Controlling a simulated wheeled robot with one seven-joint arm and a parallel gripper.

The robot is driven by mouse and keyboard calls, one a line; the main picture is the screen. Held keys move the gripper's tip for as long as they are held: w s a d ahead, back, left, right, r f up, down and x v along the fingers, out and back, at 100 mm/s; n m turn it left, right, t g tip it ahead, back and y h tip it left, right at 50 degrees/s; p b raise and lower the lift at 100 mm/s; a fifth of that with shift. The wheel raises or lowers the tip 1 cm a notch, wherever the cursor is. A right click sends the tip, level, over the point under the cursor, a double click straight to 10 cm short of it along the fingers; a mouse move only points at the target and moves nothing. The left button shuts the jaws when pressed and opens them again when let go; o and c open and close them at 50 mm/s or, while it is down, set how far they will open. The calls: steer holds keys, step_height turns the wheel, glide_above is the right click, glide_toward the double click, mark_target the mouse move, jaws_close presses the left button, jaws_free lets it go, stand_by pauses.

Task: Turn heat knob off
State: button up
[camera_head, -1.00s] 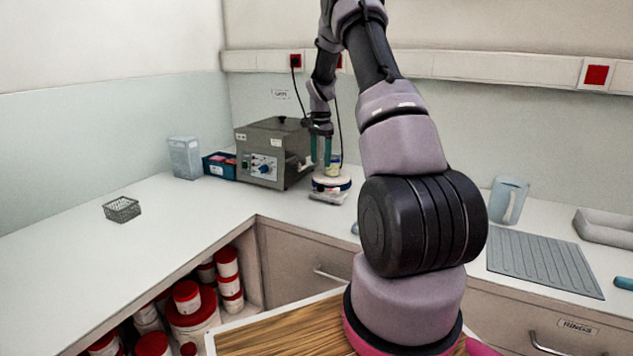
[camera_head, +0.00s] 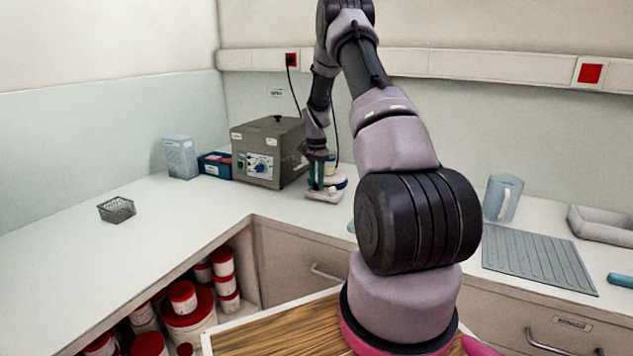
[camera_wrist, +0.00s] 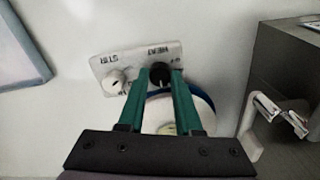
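The stirrer hotplate stands on the counter by the corner; its pale front panel (camera_head: 323,195) shows under my gripper in the head view. In the wrist view the panel (camera_wrist: 135,62) appears upside down, with a black knob (camera_wrist: 160,74) by the word HEAT and a white knob (camera_wrist: 113,82) by the word STIR. My gripper (camera_wrist: 159,72) points down with its green fingers apart, one on each side of the black heat knob. I cannot tell whether they touch it. The gripper (camera_head: 316,187) also shows in the head view. The heat knob's pointer is not clear.
A grey heating bath (camera_head: 268,152) with a blue knob stands just left of the hotplate; its tap (camera_wrist: 268,108) shows in the wrist view. A blue box (camera_head: 215,165), a clear container (camera_head: 181,158) and a wire basket (camera_head: 117,209) stand further left. The counter in front is clear.

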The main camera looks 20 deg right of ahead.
jaws_close()
steer(key=shift+n, duration=0.4)
steer(key=n, duration=0.4)
steer(key=shift+n, duration=0.3)
steer(key=n, duration=1.2)
steer(key=shift+n, duration=0.4)
steer(key=n, duration=0.5)
steer(key=shift+n, duration=0.3)
